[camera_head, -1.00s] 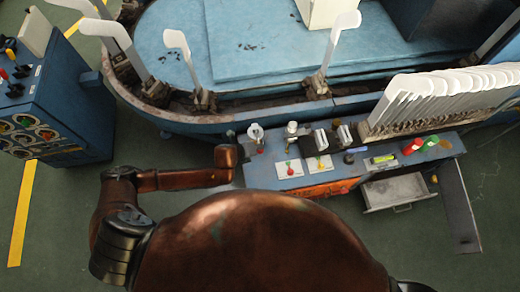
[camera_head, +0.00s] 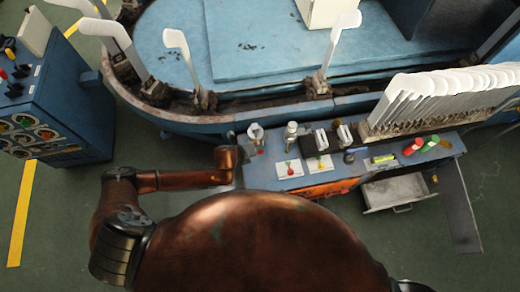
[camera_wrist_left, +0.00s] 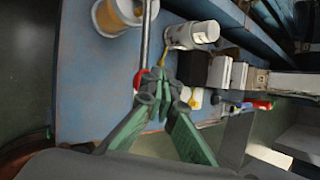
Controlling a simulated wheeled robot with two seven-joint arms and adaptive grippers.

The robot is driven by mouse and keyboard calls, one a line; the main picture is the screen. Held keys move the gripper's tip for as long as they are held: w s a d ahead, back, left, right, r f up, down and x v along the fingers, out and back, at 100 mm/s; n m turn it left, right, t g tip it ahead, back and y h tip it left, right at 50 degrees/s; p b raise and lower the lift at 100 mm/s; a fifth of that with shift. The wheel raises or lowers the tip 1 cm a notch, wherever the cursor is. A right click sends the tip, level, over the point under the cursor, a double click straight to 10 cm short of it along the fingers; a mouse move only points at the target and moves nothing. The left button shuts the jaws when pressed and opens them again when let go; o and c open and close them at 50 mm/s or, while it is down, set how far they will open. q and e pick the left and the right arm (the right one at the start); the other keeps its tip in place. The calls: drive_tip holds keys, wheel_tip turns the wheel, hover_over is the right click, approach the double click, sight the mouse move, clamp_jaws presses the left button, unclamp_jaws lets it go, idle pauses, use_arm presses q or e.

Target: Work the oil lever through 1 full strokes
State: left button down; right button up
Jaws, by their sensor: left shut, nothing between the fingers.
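The left gripper (camera_wrist_left: 165,82) has its green fingers closed together with nothing between them. In the head view its end (camera_head: 240,154) is at the left end of the blue bench, mostly hidden by the wrist. A thin grey rod, apparently the oil lever (camera_wrist_left: 146,40), shows in the left wrist view with a red knob (camera_wrist_left: 140,78) at its end, just left of the fingertips. I cannot tell whether they touch. An amber cup (camera_wrist_left: 118,14) stands beside the rod; it appears as a clear cup (camera_head: 256,133) in the head view. My right gripper is out of view.
The blue bench (camera_head: 222,178) also carries a white canister (camera_head: 291,130), cards (camera_head: 319,165), and red and green items (camera_head: 413,146). White sock boards (camera_head: 440,92) stand behind. An open drawer (camera_head: 398,193) juts out at the right. A control cabinet (camera_head: 62,110) stands left.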

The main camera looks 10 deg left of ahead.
sight(259, 152)
use_arm(q)
drive_tip(key=shift+s+d+f+b, duration=0.15)
drive_tip(key=shift+f+b, duration=0.25)
drive_tip(key=shift+f, duration=0.6)
drive_tip(key=shift+s+a+f+b, duration=0.1)
drive_tip(key=shift+f+b, duration=0.25)
drive_tip(key=shift+f, duration=0.6)
idle(1.5)
idle(0.5)
drive_tip(key=shift+w+r+p, duration=0.2)
drive_tip(key=shift+r+p, duration=1.15)
drive_tip(key=shift+w+r+p, duration=0.15)
drive_tip(key=shift+r+p, duration=1.15)
drive_tip(key=shift+r, duration=0.05)
drive_tip(key=r+p, duration=0.5)
drive_tip(key=shift+w+a+r, duration=0.1)
drive_tip(key=shift+w+a, duration=0.1)
drive_tip(key=shift+w, duration=0.05)
